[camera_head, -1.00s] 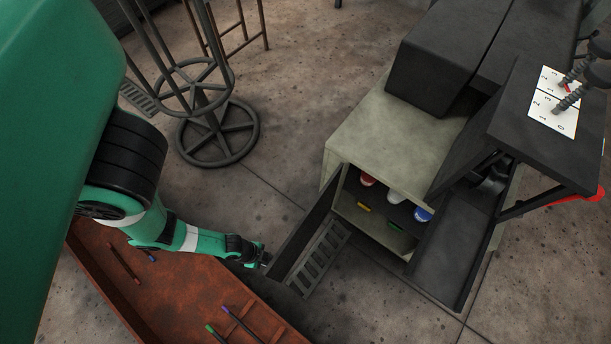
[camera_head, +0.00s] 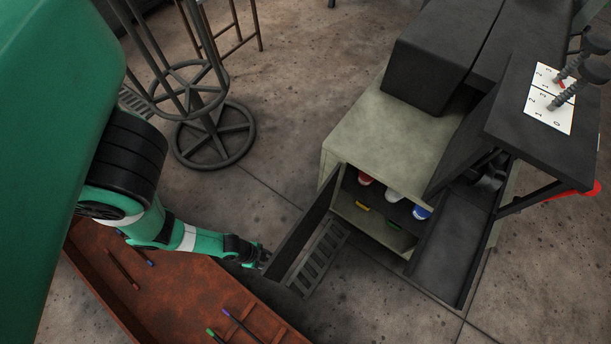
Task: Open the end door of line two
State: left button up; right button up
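A pale grey-green cabinet (camera_head: 378,133) stands right of centre with its front open. A dark door panel (camera_head: 304,238) stands swung outward at the cabinet's left front edge. Inside are red, white and blue round-ended items (camera_head: 421,212) and small yellow and green pieces below them. My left gripper (camera_head: 265,260) is at the outer end of the dark door, very close to it or touching; its fingers are too small and dark to read. No label in view marks line two.
A rust-brown tray (camera_head: 180,290) with several thin coloured-tip rods lies under my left arm. A slatted grate (camera_head: 318,258) is beside the door. A dark trough (camera_head: 451,250) and a desk with a numbered card (camera_head: 550,98) are right. A wheel-based stand (camera_head: 214,135) is upper left.

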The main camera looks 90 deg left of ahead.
pick_arm(q)
jog(key=p+v, duration=0.9)
jog(key=v, duration=0.2)
jog(key=shift+r, duration=0.25)
jog(key=shift+s+a, duration=0.1)
